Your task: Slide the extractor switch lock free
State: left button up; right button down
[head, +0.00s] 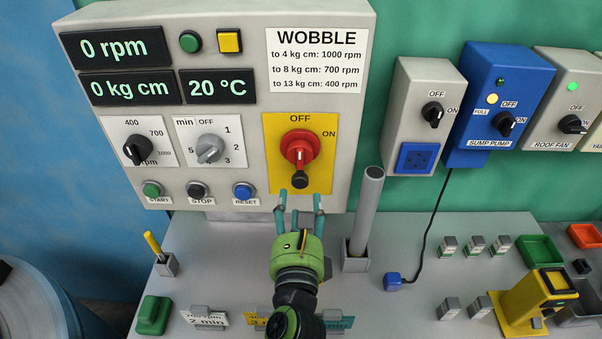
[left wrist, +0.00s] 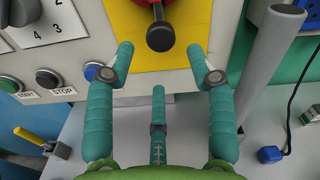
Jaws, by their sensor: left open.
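A red rotary switch (head: 299,147) sits on a yellow plate (head: 275,180) marked OFF and ON on the grey control panel. A dark round-ended piece (head: 299,180) hangs at the switch's lower end, pointing down. I cannot tell whether this piece is the lock. It also shows at the top of the left wrist view (left wrist: 160,37). My left gripper (head: 299,199) is open and empty just below that piece, its fingers pointing toward the panel. In the left wrist view its fingertips (left wrist: 161,53) are spread to either side of the piece, apart from it. My right gripper is not in view.
A grey upright tube (head: 367,210) stands right of my gripper. START, STOP and RESET buttons (head: 197,190) line the panel's lower left. Switch boxes, including the blue sump pump box (head: 497,90), hang at right. A yellow stand (head: 530,303) and small blocks sit on the bench.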

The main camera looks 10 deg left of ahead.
aim_at(300, 184)
pick_arm(q)
jog(key=shift+w+d+r+m, duration=0.1)
jog(key=shift+d+r+m, duration=0.05)
jog(key=shift+r+m, duration=0.2)
jog(key=shift+w+r+p, duration=0.1)
jog(key=shift+w+p, duration=0.2)
jog(key=shift+p, duration=0.05)
jog(key=p+x, duration=0.1)
jog(key=x, duration=0.5)
jog(key=shift+p, duration=0.4)
